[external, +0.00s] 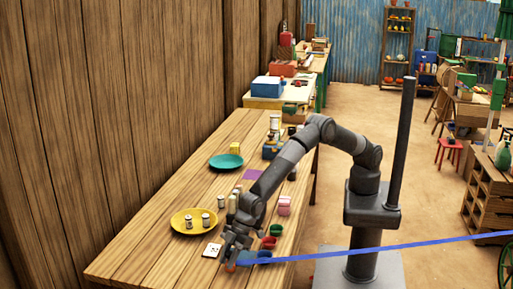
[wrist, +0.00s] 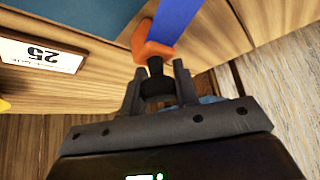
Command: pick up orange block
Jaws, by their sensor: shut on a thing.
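The orange block (wrist: 152,46) shows just past my fingertips in the wrist view. A dark, knob-like piece (wrist: 157,86) sits between my fingers and meets the block. My gripper (wrist: 158,80) is shut with this piece between its fingers. In the external view my gripper (external: 236,249) is low at the near right edge of the wooden table, and a small part of the orange block (external: 231,266) shows just below it. A long blue strip (wrist: 176,18) meets the block. Whether the block touches the table is hard to tell.
A white card (external: 212,250) lies left of my gripper; it reads 25 in the wrist view (wrist: 40,55). A yellow plate (external: 176,228) with small jars is beyond it. A teal plate (external: 226,161) is farther back.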

